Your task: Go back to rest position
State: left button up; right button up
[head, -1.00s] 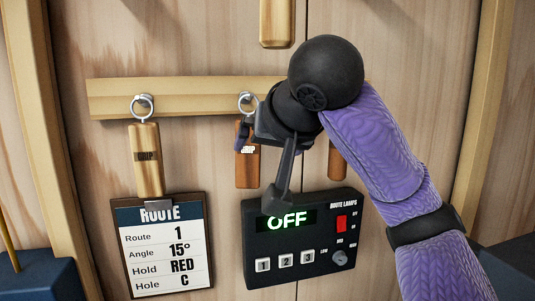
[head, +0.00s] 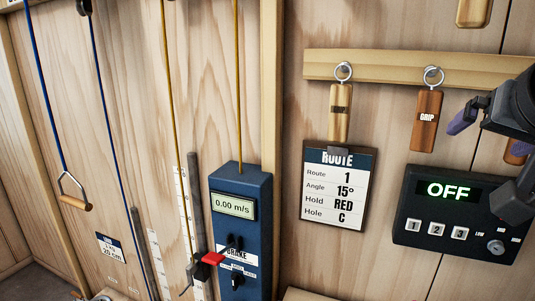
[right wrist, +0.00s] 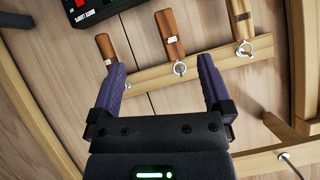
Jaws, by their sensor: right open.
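My right gripper (head: 486,136) is at the right edge of the head view, beside the GRIP tags and above the lamp box. Part of it and its arm are cut off. In the right wrist view my right gripper (right wrist: 162,66) is open, its two purple fingers apart with nothing between them. Behind the gap, wooden tags hang from a rail, including a brown tag (right wrist: 170,35) and a pale tag (right wrist: 241,22). My left gripper is not in view.
The lamp box (head: 430,225) reads OFF. A ROUTE card (head: 337,195) hangs under the pale tag (head: 340,110). A blue brake box (head: 240,235) with a red handle reads 0.00 m/s. Cords and a hanging wooden handle (head: 75,203) are at the left.

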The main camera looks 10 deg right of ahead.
jog(key=w+a+f+n+g+y, duration=0.15)
jog(key=a+f+n, duration=0.45)
jog(key=f, duration=0.8)
jog(key=w+a+f+n+g+y, duration=0.1)
jog(key=w+a+f+n+y, duration=0.15)
jog(key=a+f, duration=0.85)
jog(key=s+d+f+n+g, duration=0.1)
jog(key=s+f+g, duration=0.4)
jog(key=s+f, duration=1.45)
notch_tip(320, 180, down, 31)
jog(key=s+b, duration=0.2)
jog(key=b, duration=1.2)
pick_arm(q)
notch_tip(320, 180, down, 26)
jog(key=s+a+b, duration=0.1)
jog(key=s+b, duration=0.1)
jog(key=b, duration=1)
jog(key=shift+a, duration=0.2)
pick_arm(e)
jog(key=s+d+f+g, duration=0.1)
jog(key=s+f, duration=0.6)
jog(key=f, duration=0.4)
jog(key=s+d+f+g, duration=0.1)
jog(key=s+d+f, duration=0.1)
jog(key=s+f, duration=0.5)
notch_tip(320, 180, down, 5)
jog(key=shift+f+n, duration=0.1)
jog(key=shift+n, duration=0.25)
